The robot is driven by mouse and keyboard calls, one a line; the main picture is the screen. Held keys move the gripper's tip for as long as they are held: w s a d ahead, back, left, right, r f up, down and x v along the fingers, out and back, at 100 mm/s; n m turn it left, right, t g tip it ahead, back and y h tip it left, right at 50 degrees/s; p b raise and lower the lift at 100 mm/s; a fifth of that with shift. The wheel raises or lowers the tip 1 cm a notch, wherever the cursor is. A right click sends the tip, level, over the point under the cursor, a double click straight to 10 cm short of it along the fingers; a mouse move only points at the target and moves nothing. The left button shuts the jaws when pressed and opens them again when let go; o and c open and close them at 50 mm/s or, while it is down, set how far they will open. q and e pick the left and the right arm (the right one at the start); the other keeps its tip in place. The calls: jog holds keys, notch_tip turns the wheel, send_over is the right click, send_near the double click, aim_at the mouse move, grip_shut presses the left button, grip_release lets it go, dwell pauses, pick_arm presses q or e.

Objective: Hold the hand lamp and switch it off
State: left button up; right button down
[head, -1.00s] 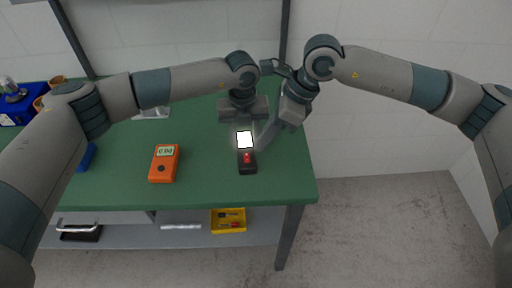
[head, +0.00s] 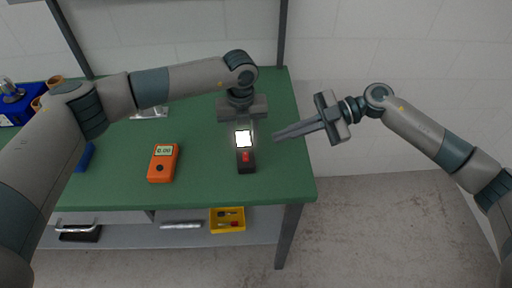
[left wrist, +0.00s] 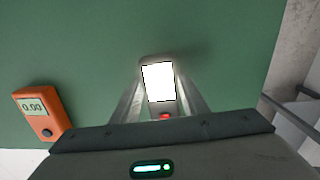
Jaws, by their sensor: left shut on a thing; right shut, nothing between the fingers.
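The hand lamp (head: 246,166) is a dark body with a red switch, and its square panel (head: 244,139) glows bright white. It lies on the green bench near the right edge. In the left wrist view the lit panel (left wrist: 158,82) shows between my fingers, with part of the red switch (left wrist: 166,116) below it. My left gripper (head: 244,132) is shut on the lamp from behind; its fingers are partly lost in the glow. My right gripper (head: 276,137) is shut and empty, to the right of the lamp and apart from it.
An orange meter (head: 163,163) lies on the green bench (head: 205,180) left of the lamp. A yellow bin (head: 227,219) is on the shelf below. Open floor lies to the right of the bench.

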jog(key=m, duration=0.1)
jog(key=w+d+m, duration=0.1)
jog(key=m, duration=0.1)
jog(key=d+m+t+y, duration=0.1)
jog(key=shift+w+d+f+m, duration=0.15)
jog(key=shift+d+m, duration=0.1)
jog(key=shift+m, duration=0.15)
send_over(246, 157)
jog(key=d, duration=0.3)
notch_tip(246, 157, down, 2)
jog(key=f, duration=0.1)
jog(key=w+f, duration=0.1)
jog(key=f, duration=0.1)
jog(key=shift+a+f, duration=0.15)
jog(key=shift+f, duration=0.6)
